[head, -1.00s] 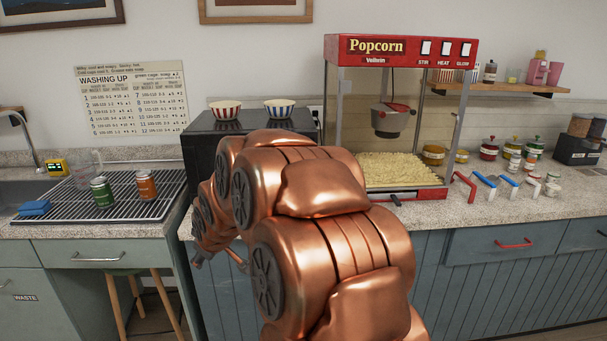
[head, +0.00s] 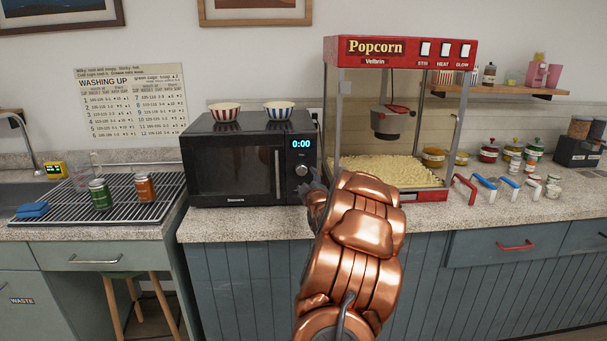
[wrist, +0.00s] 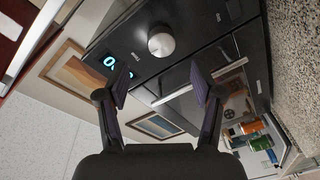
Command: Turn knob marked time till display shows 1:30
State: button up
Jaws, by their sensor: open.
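The black microwave (head: 235,165) stands on the counter, its blue display (head: 301,144) reading 0:00. My gripper (wrist: 162,82) is open, empty and apart from the knob. In the head view my gripper (head: 317,190) is at the microwave's lower right front, partly hidden by my arm.
Two striped bowls (head: 224,112) (head: 279,110) stand on the microwave. The red popcorn machine (head: 400,50) stands close to its right. A drying rack (head: 140,212) with two jars is at the left. The counter front left of my arm is clear.

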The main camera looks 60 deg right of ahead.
aim_at(303, 172)
jog(key=shift+p+x, duration=1.15)
jog(key=shift+x, duration=2.4)
jog(key=shift+w+f, duration=0.1)
jog(key=shift+w, duration=0.05)
jog(key=shift+c, duration=0.2)
jog(key=c, duration=1)
jog(key=shift+c, duration=0.5)
jog(key=shift+f+b, duration=0.1)
jog(key=shift+b, duration=0.2)
